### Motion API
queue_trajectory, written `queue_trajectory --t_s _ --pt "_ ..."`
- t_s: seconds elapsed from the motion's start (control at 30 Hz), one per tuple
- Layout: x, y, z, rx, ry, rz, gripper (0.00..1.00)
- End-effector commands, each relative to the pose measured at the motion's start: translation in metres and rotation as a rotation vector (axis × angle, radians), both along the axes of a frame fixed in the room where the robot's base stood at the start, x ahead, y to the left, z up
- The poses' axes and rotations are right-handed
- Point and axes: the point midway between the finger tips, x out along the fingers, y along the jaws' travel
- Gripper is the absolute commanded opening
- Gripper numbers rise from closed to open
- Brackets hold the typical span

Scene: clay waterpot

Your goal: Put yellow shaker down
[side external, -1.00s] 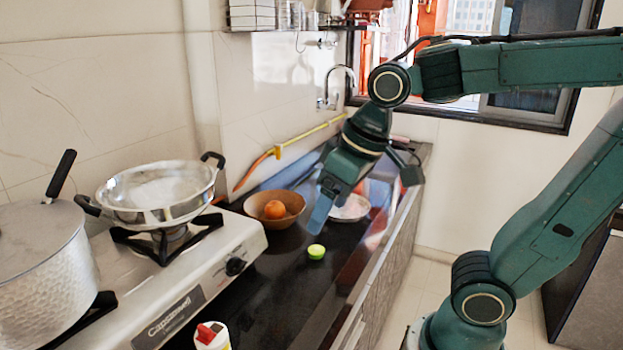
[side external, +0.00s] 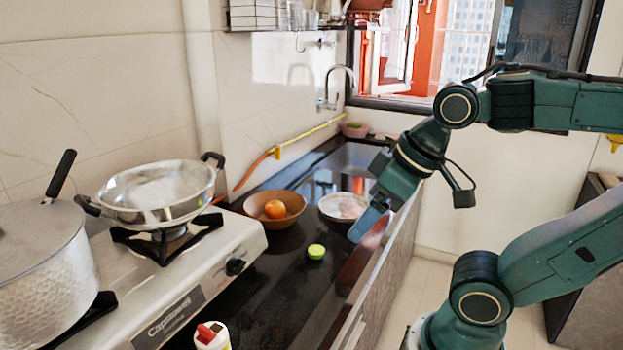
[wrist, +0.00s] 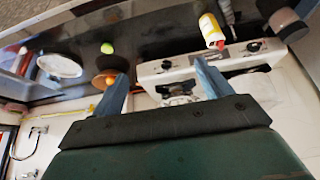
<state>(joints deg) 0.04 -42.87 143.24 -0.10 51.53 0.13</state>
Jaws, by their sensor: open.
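The yellow-and-white shaker with a red cap (side external: 212,338) stands upright at the bottom edge of the side external view, in front of the stove. It also shows at the top of the wrist view (wrist: 210,28). My gripper (side external: 366,224) is over the right side of the counter, well away from the shaker and up above the surface. In the wrist view its two fingers (wrist: 163,74) are spread wide with nothing between them. A small lime-green round object (side external: 316,252) sits on the dark counter, apart from my gripper.
A stove (side external: 222,262) holds a metal pan (side external: 160,194) and a lidded pot (side external: 40,262) on the left. A brown bowl (side external: 290,203) with an orange fruit (side external: 275,209) and a pale plate (side external: 343,206) lie farther back. The dark counter (side external: 283,288) between stove and front edge is mostly clear.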

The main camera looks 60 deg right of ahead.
Motion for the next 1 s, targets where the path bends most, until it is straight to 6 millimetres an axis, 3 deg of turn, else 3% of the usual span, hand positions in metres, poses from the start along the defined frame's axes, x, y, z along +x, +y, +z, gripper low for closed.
queue_trajectory --t_s 0.27,0.47,1.0 --pt "0.015 0.006 -0.005 0.047 0.038 -0.037 0.77" --pt "0.039 0.015 -0.017 0.137 0.106 -0.106 0.77" --pt "0.106 0.040 -0.069 0.474 0.351 -0.376 0.77"
